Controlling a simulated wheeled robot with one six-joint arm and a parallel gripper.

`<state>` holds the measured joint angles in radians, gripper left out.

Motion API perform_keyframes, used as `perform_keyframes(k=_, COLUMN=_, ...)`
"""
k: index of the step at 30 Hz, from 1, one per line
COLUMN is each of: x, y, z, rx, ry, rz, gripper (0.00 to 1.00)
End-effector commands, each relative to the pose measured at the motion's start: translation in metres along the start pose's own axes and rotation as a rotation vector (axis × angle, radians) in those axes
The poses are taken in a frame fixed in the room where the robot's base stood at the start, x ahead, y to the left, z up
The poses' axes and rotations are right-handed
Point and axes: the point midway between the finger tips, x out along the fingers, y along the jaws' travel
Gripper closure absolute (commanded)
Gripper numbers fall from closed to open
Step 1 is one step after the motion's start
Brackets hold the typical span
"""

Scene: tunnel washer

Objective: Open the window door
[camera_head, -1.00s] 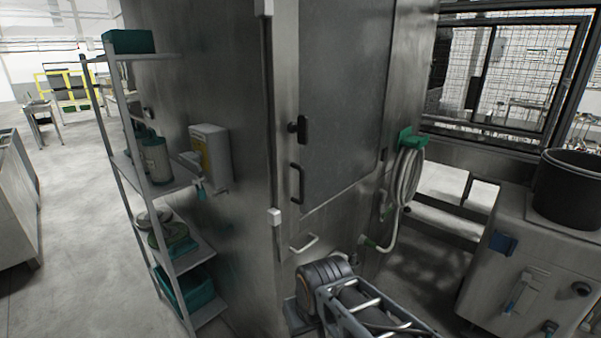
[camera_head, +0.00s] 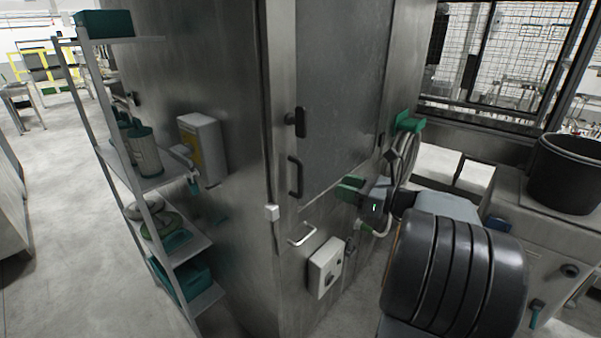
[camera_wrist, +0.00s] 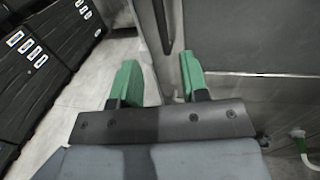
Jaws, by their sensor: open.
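The window door (camera_head: 345,75) is a tall grey panel in the metal washer cabinet, and it looks closed. A black vertical handle (camera_head: 295,177) sits at its left edge, with a small black latch (camera_head: 298,122) above it. My gripper (camera_head: 350,188) is in front of the door's lower part, to the right of the handle and apart from it. Its green fingers are open and empty. In the wrist view my gripper (camera_wrist: 158,72) points towards the door (camera_wrist: 250,40). A dark bar (camera_wrist: 165,25), which looks like the handle, shows beyond the gap between the fingers.
A hose on a green holder (camera_head: 409,122) hangs right of the door. A white control box (camera_head: 326,266) and a light bar handle (camera_head: 302,236) sit below. A shelf rack (camera_head: 150,180) stands left, and a machine with a black pot (camera_head: 565,178) stands right.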

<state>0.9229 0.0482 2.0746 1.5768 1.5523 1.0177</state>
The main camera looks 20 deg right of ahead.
Motion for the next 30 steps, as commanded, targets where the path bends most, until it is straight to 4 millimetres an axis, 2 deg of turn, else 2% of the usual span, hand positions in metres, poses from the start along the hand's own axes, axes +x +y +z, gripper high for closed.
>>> perform_keyframes(k=12, x=0.076, y=0.000, z=0.002, rx=0.007, ry=-0.005, rz=0.001, gripper=0.59)
perform_keyframes(k=18, x=0.106, y=-0.001, z=0.002, rx=0.005, ry=-0.005, rz=-0.001, gripper=0.59)
perform_keyframes(k=24, x=0.124, y=-0.002, z=0.002, rx=0.004, ry=-0.005, rz=-0.004, gripper=0.59)
perform_keyframes(k=30, x=0.129, y=-0.001, z=0.001, rx=0.003, ry=-0.005, rz=-0.004, gripper=0.59)
